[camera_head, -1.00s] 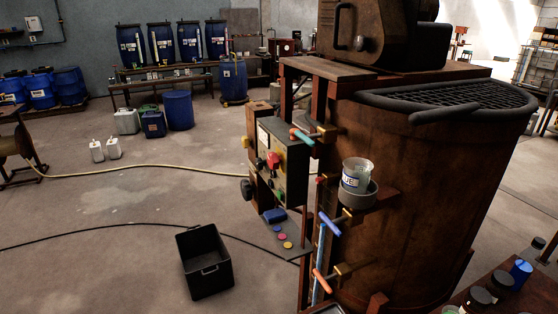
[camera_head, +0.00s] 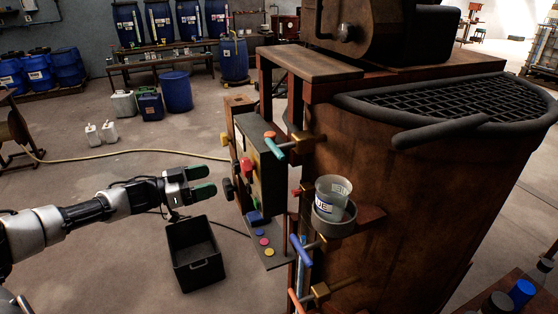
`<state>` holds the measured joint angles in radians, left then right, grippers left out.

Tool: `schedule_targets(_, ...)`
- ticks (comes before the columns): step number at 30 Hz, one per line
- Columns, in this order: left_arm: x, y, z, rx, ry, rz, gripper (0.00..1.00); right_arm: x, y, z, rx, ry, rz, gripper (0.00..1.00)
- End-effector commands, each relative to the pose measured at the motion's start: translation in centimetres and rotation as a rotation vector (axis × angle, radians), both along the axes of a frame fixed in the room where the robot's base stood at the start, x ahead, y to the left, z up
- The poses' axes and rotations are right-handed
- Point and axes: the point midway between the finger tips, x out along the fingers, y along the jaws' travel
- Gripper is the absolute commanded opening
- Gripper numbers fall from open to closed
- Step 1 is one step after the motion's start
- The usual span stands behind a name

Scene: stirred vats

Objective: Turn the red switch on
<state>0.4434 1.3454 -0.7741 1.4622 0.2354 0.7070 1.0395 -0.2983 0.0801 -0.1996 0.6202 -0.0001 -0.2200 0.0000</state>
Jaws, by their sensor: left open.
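The red switch (camera_head: 246,166) sits on the front of the control box (camera_head: 262,165), which is mounted beside the large rusty vat (camera_head: 405,170). A yellow part and other small knobs surround the switch, and I cannot make out its exact position. My left gripper (camera_head: 208,181) comes in from the left, with its green-padded fingers open and empty. It is apart from the box, to the left of the red switch and slightly lower in the picture. My right gripper is not in view.
A teal-handled valve (camera_head: 277,149) sticks out near the box's top. A cup (camera_head: 332,196) stands in a holder on the vat. A blue-handled valve (camera_head: 301,250) is below. An open black crate (camera_head: 194,254) lies on the floor under my left gripper.

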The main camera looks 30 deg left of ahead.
Motion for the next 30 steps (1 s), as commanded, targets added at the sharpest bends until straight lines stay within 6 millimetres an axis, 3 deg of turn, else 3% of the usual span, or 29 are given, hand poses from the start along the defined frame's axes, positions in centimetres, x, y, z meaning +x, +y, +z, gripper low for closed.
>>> schedule_targets(5, 0.3, -0.7, 1.2, -0.011, 0.0, -0.022, 0.78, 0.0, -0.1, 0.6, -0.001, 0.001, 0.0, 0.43)
schedule_targets(21, 7.1, -6.4, 1.1, -0.009, 0.001, -0.018, 0.78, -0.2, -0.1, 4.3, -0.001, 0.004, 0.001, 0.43)
schedule_targets(30, 7.9, -7.1, 0.8, -0.007, 0.002, -0.017, 0.78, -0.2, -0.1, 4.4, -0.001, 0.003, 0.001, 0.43)
